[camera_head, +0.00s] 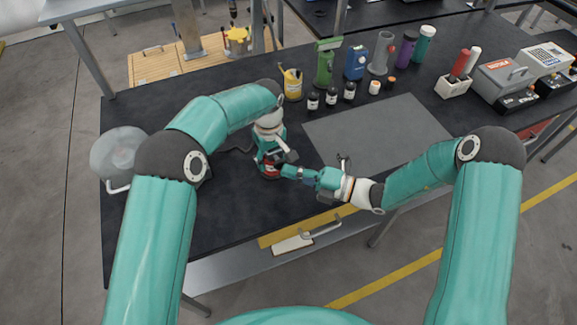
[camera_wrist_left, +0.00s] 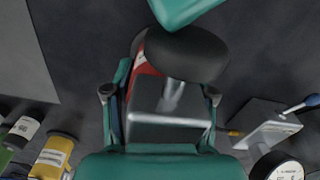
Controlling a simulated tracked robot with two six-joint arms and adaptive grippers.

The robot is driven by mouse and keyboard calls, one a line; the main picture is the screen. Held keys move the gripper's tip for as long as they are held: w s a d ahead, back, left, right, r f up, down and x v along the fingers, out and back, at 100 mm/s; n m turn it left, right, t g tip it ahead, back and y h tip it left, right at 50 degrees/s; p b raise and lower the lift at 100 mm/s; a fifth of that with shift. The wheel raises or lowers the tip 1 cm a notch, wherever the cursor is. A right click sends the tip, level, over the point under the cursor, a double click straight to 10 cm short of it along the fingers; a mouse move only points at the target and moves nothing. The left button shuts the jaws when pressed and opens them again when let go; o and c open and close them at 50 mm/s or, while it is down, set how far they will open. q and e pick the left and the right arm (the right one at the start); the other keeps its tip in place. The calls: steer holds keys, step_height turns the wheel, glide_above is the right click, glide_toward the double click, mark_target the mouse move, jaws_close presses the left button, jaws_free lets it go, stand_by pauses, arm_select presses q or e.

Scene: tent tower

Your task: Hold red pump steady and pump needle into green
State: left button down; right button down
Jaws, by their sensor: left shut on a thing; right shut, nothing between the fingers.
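The red pump (camera_head: 269,171) stands on the black table, mostly hidden by my left gripper (camera_head: 270,158), which is shut around it. In the left wrist view, a strip of its red body (camera_wrist_left: 146,65) shows between my left fingers (camera_wrist_left: 160,100), with a silver rod (camera_wrist_left: 172,94) and a dark rounded knob (camera_wrist_left: 187,54) above. My right gripper (camera_head: 286,172) is shut and empty, close beside the pump on its right; I cannot tell whether it touches. A white dial gauge (camera_wrist_left: 289,172) is cut off at the wrist view's lower right; its needle position cannot be read.
A grey mat (camera_head: 385,133) lies right of the pump. Small dark bottles (camera_head: 331,97), a yellow cup (camera_head: 293,85) and a green device (camera_head: 325,65) stand behind. A clear dome (camera_head: 118,150) is at the left edge. A grey box with a blue-tipped lever (camera_wrist_left: 268,130) is near the gauge.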

arm_select(q)
steer(key=shift+a, duration=0.1)
arm_select(e)
steer(key=s+v, duration=0.1)
steer(key=v, duration=1)
steer(key=shift+s, duration=0.4)
stand_by(0.6)
arm_select(q)
steer(key=shift+c, duration=1.5)
jaws_free()
